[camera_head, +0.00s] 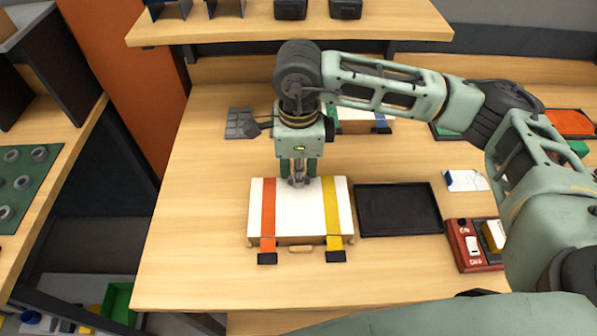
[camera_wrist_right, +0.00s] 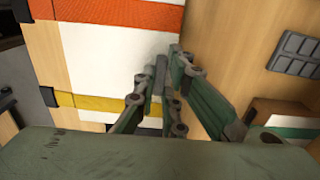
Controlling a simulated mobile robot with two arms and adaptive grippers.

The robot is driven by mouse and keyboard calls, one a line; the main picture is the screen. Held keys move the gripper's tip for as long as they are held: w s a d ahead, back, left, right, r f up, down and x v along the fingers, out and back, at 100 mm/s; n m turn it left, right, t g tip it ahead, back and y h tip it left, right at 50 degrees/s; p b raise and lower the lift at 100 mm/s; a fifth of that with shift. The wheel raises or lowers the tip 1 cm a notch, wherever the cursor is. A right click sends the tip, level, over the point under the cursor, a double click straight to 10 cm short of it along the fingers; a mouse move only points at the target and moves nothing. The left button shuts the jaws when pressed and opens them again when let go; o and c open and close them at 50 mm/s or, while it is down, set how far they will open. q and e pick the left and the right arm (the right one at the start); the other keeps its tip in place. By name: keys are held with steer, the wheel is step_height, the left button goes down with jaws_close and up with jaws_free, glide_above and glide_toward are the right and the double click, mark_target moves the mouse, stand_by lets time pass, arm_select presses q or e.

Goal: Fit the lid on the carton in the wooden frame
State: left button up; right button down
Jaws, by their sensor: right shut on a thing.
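The white lid (camera_head: 312,205) lies flat on the carton in the wooden frame (camera_head: 302,241), crossed by an orange strap (camera_head: 268,208) and a yellow strap (camera_head: 332,208) with black end tabs at the front. My right gripper (camera_head: 298,182) points down at the lid's back edge, between the two straps. In the right wrist view its fingers (camera_wrist_right: 160,85) are shut at the edge of the white lid (camera_wrist_right: 115,45). The carton beneath the lid is hidden, so I cannot tell how fully the lid is seated. My left gripper is not in view.
A black tray (camera_head: 398,209) lies right of the frame, with a red switch box (camera_head: 472,246) and a white block (camera_head: 465,181) beyond. A grey pad (camera_head: 240,123) and another strapped box (camera_head: 361,127) stand behind. The table in front and left is clear.

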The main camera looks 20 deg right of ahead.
stand_by(0.4)
steer(key=c, duration=1.7)
jaws_free()
steer(key=shift+c, duration=0.2)
